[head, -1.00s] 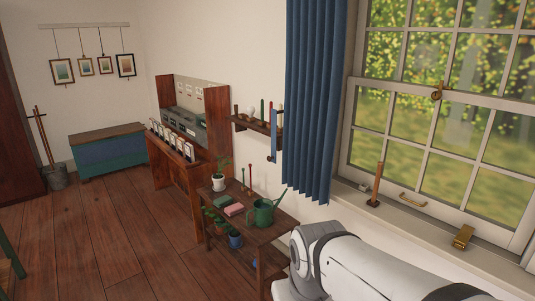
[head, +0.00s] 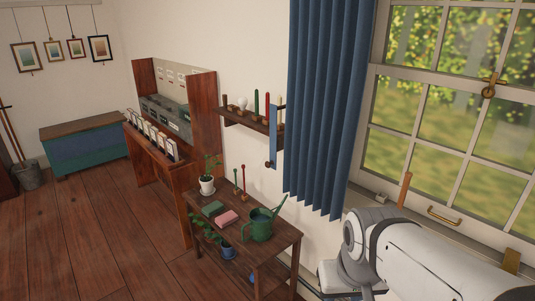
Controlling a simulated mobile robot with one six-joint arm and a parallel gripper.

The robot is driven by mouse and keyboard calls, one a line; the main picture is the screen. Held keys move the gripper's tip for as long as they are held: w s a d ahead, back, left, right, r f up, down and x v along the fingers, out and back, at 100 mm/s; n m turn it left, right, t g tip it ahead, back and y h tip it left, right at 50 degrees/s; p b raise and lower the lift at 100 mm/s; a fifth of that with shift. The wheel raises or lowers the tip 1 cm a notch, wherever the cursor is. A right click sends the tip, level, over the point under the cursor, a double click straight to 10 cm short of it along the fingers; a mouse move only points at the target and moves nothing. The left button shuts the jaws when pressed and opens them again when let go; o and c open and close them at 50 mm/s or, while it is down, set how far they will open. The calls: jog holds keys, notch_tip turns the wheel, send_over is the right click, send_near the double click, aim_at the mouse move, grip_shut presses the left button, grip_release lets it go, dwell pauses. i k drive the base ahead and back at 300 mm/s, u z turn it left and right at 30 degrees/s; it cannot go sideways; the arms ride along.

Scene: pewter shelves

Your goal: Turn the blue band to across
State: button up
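A light blue band (head: 273,136) stands upright beside the left edge of the dark blue curtain (head: 325,105), in front of the right end of a small wall shelf (head: 245,123). It looks like a flat narrow strip. A small dark knob (head: 267,164) shows near its lower end; I cannot tell whether the two are joined. My white arm reaches in from the lower right, below the window, well apart from the band.
A plant table (head: 275,238) with a green watering can (head: 263,224) stands below the shelf and band. A wooden desk (head: 160,160) is to its left. The window (head: 455,120) and its sill fill the right. Wooden floor is open at lower left.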

aim_at(273, 164)
jog(key=u, duration=0.35)
jog(key=i, duration=0.9)
jog(key=u, duration=0.85)
